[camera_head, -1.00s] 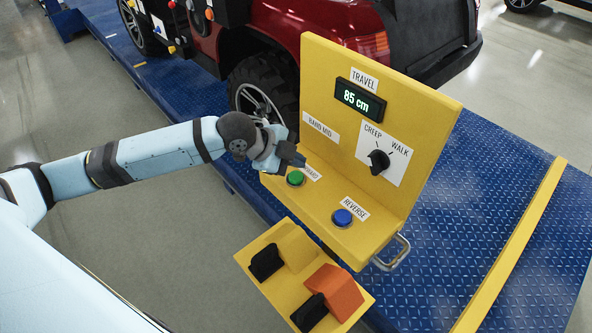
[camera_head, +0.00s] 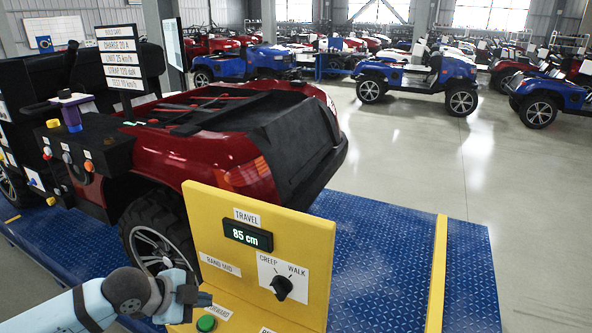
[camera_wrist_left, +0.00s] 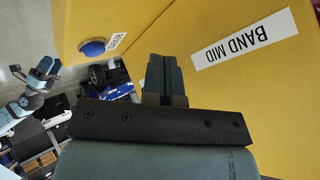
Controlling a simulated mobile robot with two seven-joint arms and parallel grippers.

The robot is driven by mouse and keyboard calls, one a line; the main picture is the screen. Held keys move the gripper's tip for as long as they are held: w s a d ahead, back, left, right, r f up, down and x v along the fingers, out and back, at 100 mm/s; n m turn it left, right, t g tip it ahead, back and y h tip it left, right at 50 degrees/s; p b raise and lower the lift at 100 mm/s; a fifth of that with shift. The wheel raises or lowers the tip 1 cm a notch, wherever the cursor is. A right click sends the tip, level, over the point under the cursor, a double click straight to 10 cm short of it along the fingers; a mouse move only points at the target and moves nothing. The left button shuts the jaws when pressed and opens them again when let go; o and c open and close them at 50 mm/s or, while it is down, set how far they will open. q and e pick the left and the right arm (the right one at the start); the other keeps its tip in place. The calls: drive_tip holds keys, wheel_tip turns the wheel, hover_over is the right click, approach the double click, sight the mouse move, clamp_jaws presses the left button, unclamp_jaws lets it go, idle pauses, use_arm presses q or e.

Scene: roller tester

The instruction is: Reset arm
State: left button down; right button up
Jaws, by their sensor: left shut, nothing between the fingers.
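The yellow control panel (camera_head: 205,205) stands at the bottom middle of the head view. Its travel display (camera_head: 247,236) reads 85 cm. A black knob (camera_head: 282,288) sits below the CREEP and WALK labels. My left gripper (camera_head: 203,299) is shut and empty, just above the green button (camera_head: 206,323) and apart from it as far as I can tell. In the left wrist view its closed fingers (camera_wrist_left: 164,78) point toward the yellow panel near the BAND MID label (camera_wrist_left: 245,40). The blue button (camera_wrist_left: 93,47) shows there too. My right gripper (camera_wrist_left: 46,68) appears small at the left.
A red vehicle (camera_head: 215,150) stands behind the panel on a blue ramp (camera_head: 385,270) with a yellow edge strip (camera_head: 436,275). A black box with coloured buttons (camera_head: 90,155) is at the left. Blue vehicles (camera_head: 420,80) stand farther back. The grey floor at right is open.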

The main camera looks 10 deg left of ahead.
use_arm(q)
drive_tip(key=shift+n, duration=0.8)
drive_tip(key=s+d+f, duration=0.1)
drive_tip(key=s+d, duration=0.1)
drive_tip(key=s, duration=0.1)
drive_tip(key=s+d+f, duration=0.1)
drive_tip(key=d, duration=0.1)
drive_tip(key=shift+s+f, duration=0.15)
drive_tip(key=shift+f, duration=0.15)
drive_tip(key=s+a+f+n+g+y, duration=0.2)
drive_tip(key=s+a+f+n+y, duration=0.1)
drive_tip(key=s+n, duration=0.55)
drive_tip(key=s+a+f+n+g+y, duration=0.1)
drive_tip(key=s+a+f+n+y, duration=0.35)
drive_tip(key=s, duration=0.75)
drive_tip(key=w+d+f+t+h+p, duration=0.4)
drive_tip(key=w+d+f+t, duration=0.1)
drive_tip(key=d+f+t, duration=0.2)
drive_tip(key=shift+w+d+f, duration=0.25)
drive_tip(key=shift+d+f, duration=0.3)
drive_tip(key=shift+d, duration=0.2)
